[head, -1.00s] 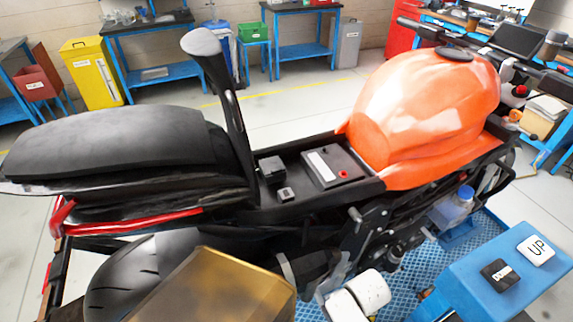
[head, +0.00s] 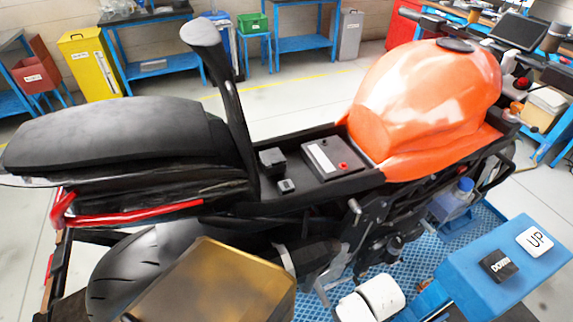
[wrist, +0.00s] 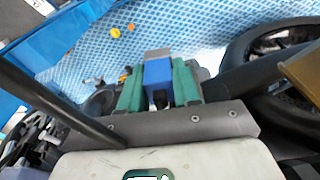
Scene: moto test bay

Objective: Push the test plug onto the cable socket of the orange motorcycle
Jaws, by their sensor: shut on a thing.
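In the open bay between seat and tank sits a small grey block with a dark face (head: 287,186), possibly the cable socket; the view is too small to be sure. In the wrist view my gripper (wrist: 158,88) has green fingers shut on a blue block, the test plug (wrist: 158,75), with a grey end. The plug is over the blue mesh platform and apart from the bay. My gripper and the plug cannot be made out in the head view.
A battery (head: 322,158) with a red terminal and a black box (head: 272,161) sit in the bay. A blue UP/DOWN control box (head: 500,262) stands front right. A brown-gold panel (head: 215,285) blocks the front.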

